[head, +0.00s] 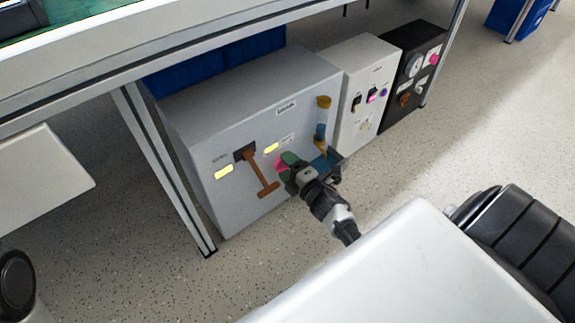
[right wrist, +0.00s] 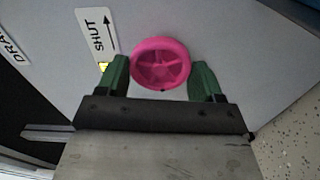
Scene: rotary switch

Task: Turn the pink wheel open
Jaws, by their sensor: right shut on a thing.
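The pink wheel (right wrist: 161,64) sits on the face of a grey box, with a "SHUT" arrow label (right wrist: 97,36) beside it in the right wrist view. My right gripper (right wrist: 160,78) has its green fingers on either side of the wheel, shut on its rim. In the head view my right gripper (head: 287,166) reaches the front of the grey box (head: 250,82) and covers part of the pink wheel (head: 280,165). The left gripper is not clearly in view.
A brown lever (head: 262,175) is on the box left of the wheel, and a tube with an orange top (head: 323,103) is to its right. A white box (head: 357,62) and a black box (head: 415,52) stand farther right. A table leg (head: 165,170) stands at the left.

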